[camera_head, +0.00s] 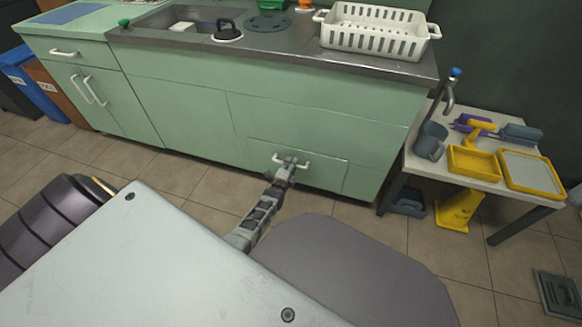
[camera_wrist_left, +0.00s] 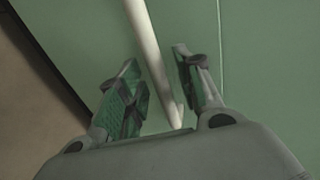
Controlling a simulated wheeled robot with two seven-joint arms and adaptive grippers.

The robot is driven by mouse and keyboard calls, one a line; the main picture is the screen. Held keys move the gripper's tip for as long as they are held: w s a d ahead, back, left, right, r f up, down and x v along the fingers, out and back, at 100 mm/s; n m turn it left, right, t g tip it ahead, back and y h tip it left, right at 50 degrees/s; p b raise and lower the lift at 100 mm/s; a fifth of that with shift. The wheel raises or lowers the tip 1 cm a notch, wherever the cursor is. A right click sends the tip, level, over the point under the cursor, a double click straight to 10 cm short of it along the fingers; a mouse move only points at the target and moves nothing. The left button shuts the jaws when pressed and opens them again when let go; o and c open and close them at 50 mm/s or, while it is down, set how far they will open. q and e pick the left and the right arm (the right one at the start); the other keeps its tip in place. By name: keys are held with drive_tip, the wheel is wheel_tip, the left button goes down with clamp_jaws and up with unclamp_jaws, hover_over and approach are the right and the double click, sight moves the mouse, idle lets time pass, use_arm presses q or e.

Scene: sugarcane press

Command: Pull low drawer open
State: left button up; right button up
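The low drawer (camera_head: 325,174) is a pale green panel at the bottom of the sink cabinet in the head view. It looks closed, flush with the cabinet front. Its white bar handle (camera_head: 304,166) is at the top of the panel, and my left gripper (camera_head: 288,162) is at it. In the left wrist view, the handle (camera_wrist_left: 150,50) runs between the two fingers of the left gripper (camera_wrist_left: 157,72). The fingers are apart, with a gap visible on each side of the bar. My right gripper is not in view.
A steel counter (camera_head: 270,50) with a white basket (camera_head: 375,38) tops the cabinet. A low table (camera_head: 440,170) with yellow trays stands at the right, with a yellow item (camera_head: 458,209) beneath. A blue bin (camera_head: 22,75) is at the far left. Tiled floor lies before the cabinet.

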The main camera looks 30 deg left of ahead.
use_arm(q)
drive_tip(key=shift+w, duration=0.35)
drive_tip(key=shift+a, duration=0.1)
clamp_jaws()
